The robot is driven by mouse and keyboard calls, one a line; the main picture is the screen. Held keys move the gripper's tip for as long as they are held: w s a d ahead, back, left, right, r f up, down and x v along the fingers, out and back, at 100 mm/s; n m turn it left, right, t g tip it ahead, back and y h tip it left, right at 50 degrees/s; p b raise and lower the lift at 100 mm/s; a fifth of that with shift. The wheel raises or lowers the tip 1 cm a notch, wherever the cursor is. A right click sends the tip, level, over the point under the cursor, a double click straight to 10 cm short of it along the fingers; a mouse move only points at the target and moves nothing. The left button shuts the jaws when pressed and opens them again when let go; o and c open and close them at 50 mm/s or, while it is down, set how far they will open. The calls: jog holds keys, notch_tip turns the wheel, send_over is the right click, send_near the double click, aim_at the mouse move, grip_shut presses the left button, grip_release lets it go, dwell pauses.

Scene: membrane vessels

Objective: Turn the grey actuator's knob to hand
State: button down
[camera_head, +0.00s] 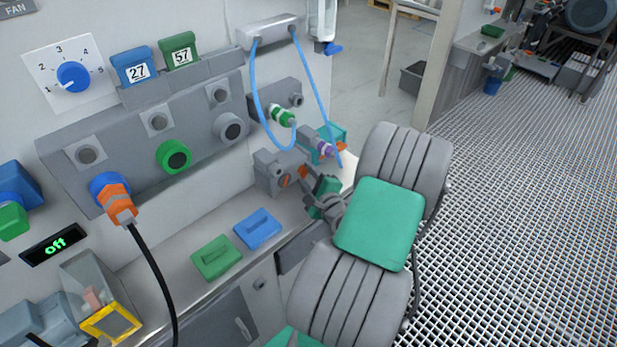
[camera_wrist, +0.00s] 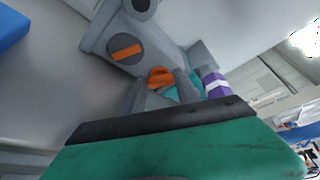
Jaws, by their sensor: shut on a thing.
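The grey actuator (camera_head: 268,174) stands on the bench ledge by the wall. It also shows in the wrist view (camera_wrist: 98,42), with a round dial (camera_wrist: 126,48) carrying an orange bar. Its orange knob (camera_head: 303,171) sticks out beside the dial and shows in the wrist view (camera_wrist: 159,75). My gripper (camera_head: 312,184) reaches the knob from the front right. In the wrist view, my gripper's grey fingers (camera_wrist: 161,87) are shut on the orange knob, one on each side. The fingers partly hide the knob, and any lettering around it cannot be read.
A teal actuator (camera_head: 332,134) stands close behind. A purple-banded fitting (camera_head: 323,150) and blue tubes (camera_head: 257,90) are near my gripper. Blue (camera_head: 257,229) and green (camera_head: 216,258) blocks lie on the ledge to the left. Open grating floor (camera_head: 510,200) is at the right.

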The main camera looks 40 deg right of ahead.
jog(key=c, duration=0.9)
grip_release()
jog(key=shift+s, duration=0.1)
jog(key=v, duration=0.7)
jog(key=shift+s+a, duration=0.15)
jog(key=shift+s, duration=0.15)
